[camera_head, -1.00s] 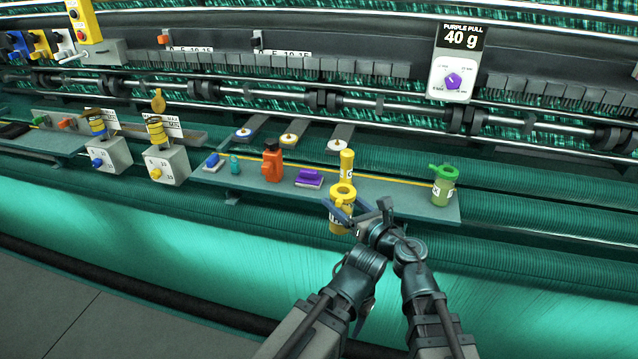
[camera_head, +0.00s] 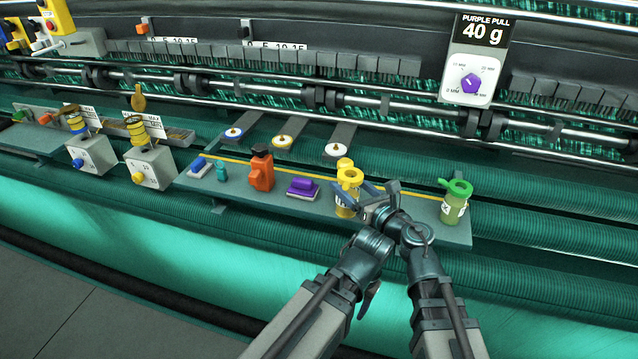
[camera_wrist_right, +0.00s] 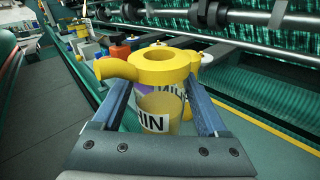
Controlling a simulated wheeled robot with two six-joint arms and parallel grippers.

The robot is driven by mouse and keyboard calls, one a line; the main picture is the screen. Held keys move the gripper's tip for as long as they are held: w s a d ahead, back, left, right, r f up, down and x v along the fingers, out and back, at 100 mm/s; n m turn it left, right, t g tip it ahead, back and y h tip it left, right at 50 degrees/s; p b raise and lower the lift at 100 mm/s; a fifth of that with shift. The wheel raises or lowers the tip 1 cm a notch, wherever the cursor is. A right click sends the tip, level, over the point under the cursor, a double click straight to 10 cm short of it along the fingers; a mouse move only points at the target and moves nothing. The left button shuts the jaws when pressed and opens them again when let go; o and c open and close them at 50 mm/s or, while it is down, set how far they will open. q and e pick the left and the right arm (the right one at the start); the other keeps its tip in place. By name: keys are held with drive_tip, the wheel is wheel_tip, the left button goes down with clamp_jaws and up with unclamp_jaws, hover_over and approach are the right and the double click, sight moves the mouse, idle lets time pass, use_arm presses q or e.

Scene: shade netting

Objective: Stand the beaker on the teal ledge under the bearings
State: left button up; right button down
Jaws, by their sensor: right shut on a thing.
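The yellow beaker (camera_head: 348,183) has a ring-shaped rim, a side spout and a white label. My right gripper (camera_head: 367,203) is shut on it. In the right wrist view the beaker (camera_wrist_right: 157,68) looks upright between the two fingers (camera_wrist_right: 165,110), its spout toward the left. The teal-grey ledge (camera_head: 415,219) with a yellow line runs below the shaft with the dark bearings (camera_head: 323,98). In the head view the beaker overlaps the ledge; I cannot tell whether its base touches.
A yellow cylinder (camera_head: 344,163) stands just behind the beaker. A green beaker (camera_head: 456,200) stands near the ledge's right end. A purple block (camera_head: 302,187), orange bottle (camera_head: 261,169) and small teal item (camera_head: 221,171) are to the left. Bare ledge shows between the two beakers.

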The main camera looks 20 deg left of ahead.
drive_tip(key=shift+w, duration=0.3)
use_arm(q)
drive_tip(key=shift+w, duration=0.3)
use_arm(e)
drive_tip(key=shift+r, duration=0.1)
drive_tip(key=w+d+f+b, duration=0.1)
drive_tip(key=w+d, duration=0.2)
drive_tip(key=d, duration=0.1)
drive_tip(key=w+d+f+b, duration=0.2)
drive_tip(key=w+d, duration=0.1)
drive_tip(key=d, duration=0.1)
drive_tip(key=w+d+f+b, duration=0.2)
drive_tip(key=w+d, duration=0.1)
drive_tip(key=d, duration=0.2)
drive_tip(key=shift+w+f, duration=0.15)
use_arm(q)
wheel_tip(320, 180, down, 5)
